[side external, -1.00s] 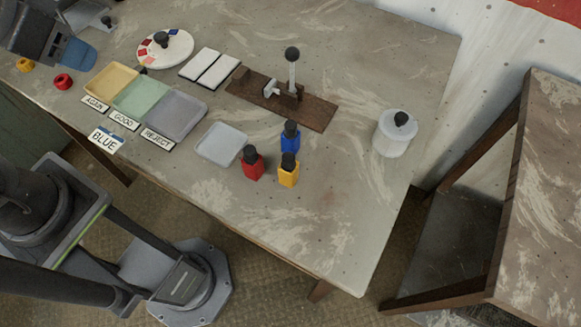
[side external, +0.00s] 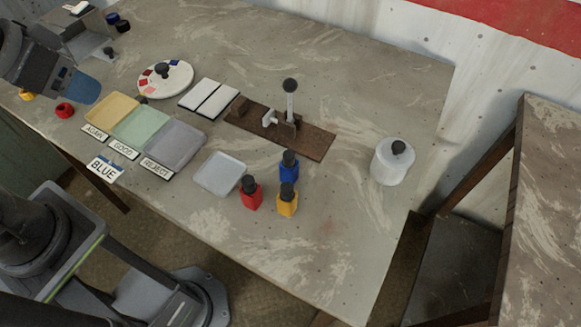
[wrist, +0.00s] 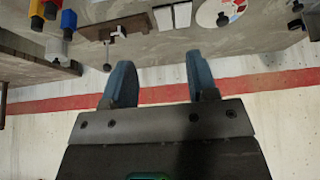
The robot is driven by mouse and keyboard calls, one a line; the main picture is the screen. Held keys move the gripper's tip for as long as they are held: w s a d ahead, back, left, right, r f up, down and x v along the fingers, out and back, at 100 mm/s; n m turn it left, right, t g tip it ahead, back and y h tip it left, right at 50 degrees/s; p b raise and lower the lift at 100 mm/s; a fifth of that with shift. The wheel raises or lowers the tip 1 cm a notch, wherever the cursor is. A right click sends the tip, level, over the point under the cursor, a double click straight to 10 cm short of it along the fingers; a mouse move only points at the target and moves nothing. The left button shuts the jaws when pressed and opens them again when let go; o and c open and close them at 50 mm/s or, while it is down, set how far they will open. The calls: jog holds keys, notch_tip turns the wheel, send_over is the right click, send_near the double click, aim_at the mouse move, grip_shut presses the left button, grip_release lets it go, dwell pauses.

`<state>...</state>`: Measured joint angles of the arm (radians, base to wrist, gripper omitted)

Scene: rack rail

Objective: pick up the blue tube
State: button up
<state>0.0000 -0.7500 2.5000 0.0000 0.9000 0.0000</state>
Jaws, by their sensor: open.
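The blue tube (side external: 289,170) is a small upright blue bottle with a black cap. It stands on the table behind a red one (side external: 251,197) and a yellow one (side external: 287,205). In the wrist view the blue tube (wrist: 69,20) shows at the top left, with the red and yellow ones beside it. My gripper (wrist: 161,82) is open, with nothing between its blue fingers. In the side view my gripper (side external: 82,88) is at the upper left, far from the tube and above the left end of the table.
A grey tray (side external: 219,174) lies left of the bottles. A lever on a brown board (side external: 310,141) stands behind them. A white lidded jar (side external: 392,165) is to the right. Yellow, green and grey trays (side external: 175,148) with labels lie to the left. The table's front right is clear.

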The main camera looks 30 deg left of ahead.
jog(key=shift+o, duration=0.6)
jog(key=shift+r, duration=0.1)
jog(key=m+g+y, duration=0.2)
jog(key=m+g, duration=0.3)
jog(key=m, duration=1.3)
send_over(289, 164)
notch_tip(289, 164, down, 7)
jog(key=shift+g, duration=0.3)
jog(key=f, duration=0.5)
jog(key=w+f, duration=0.1)
jog(key=f, duration=0.2)
jog(key=shift+a+f, duration=0.1)
jog(key=shift+f, duration=0.25)
jog(key=shift+a+f, duration=0.15)
jog(key=shift+f, duration=2.7)
jog(key=shift+c, duration=0.3)
